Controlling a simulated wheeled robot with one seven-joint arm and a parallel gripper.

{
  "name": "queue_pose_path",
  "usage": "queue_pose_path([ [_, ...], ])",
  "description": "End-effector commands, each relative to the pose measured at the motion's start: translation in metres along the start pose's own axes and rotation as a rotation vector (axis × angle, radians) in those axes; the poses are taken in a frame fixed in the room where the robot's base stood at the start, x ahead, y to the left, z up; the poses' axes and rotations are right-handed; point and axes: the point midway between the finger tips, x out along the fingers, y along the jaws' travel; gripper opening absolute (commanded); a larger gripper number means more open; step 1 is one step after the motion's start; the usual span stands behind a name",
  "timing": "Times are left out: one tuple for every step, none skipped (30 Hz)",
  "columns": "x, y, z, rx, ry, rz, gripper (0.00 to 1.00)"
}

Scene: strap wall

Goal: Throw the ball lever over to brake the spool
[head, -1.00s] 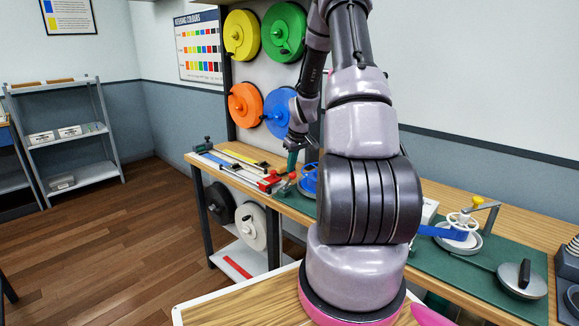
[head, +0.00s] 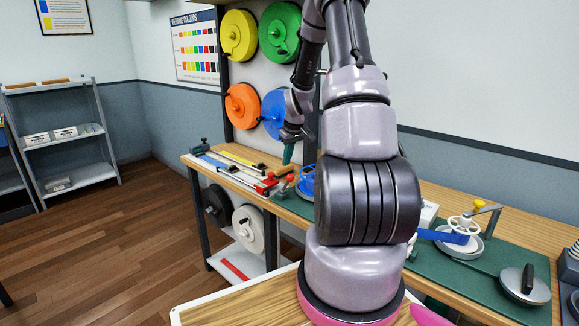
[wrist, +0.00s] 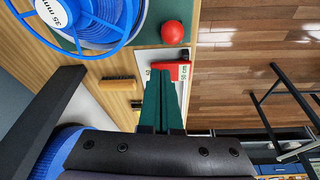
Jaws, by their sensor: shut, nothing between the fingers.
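The red ball (wrist: 172,32) shows in the wrist view, just beyond the fingertips and beside the blue spool (wrist: 88,22) marked 35 mm. The lever's arm under the ball is hidden there. In the head view the red ball (head: 290,178) sits at the bench's front edge, left of the blue spool (head: 307,183), which my arm partly covers. My gripper (head: 287,161) is above the ball, apart from it, its green fingers pointing down. In the wrist view the fingers (wrist: 161,78) are shut and empty, with a gap to the ball.
A red clamp block (head: 266,187) and rulers lie to the left on the bench. A brush (wrist: 118,83) lies near the fingers. Coloured reels, such as the orange reel (head: 243,105), hang behind. Open floor lies in front.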

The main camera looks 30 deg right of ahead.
Motion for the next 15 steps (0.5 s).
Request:
queue_pose_path([
  [-0.011, 0.005, 0.012, 0.01, -0.001, 0.004, 0.0],
  [-0.015, 0.006, 0.016, 0.01, 0.0, 0.004, 0.0],
  [-0.022, 0.006, 0.022, 0.009, 0.001, 0.004, 0.0],
  [-0.026, 0.007, 0.026, 0.008, 0.002, 0.005, 0.0],
  [-0.031, 0.007, 0.03, 0.007, 0.003, 0.005, 0.0],
  [-0.037, 0.008, 0.035, 0.008, 0.003, 0.004, 0.0],
  [-0.041, 0.009, 0.039, 0.007, 0.004, 0.005, 0.0],
  [-0.045, 0.009, 0.043, 0.006, 0.004, 0.005, 0.0],
  [-0.049, 0.009, 0.047, 0.005, 0.004, 0.005, 0.0],
  [-0.052, 0.01, 0.049, 0.005, 0.005, 0.005, 0.0],
  [-0.055, 0.01, 0.052, 0.004, 0.005, 0.005, 0.0],
  [-0.058, 0.01, 0.055, 0.003, 0.005, 0.004, 0.0],
  [-0.059, 0.011, 0.057, 0.004, 0.005, 0.004, 0.0],
  [-0.061, 0.011, 0.058, 0.004, 0.005, 0.004, 0.0],
  [-0.063, 0.011, 0.059, 0.003, 0.005, 0.004, 0.0],
])
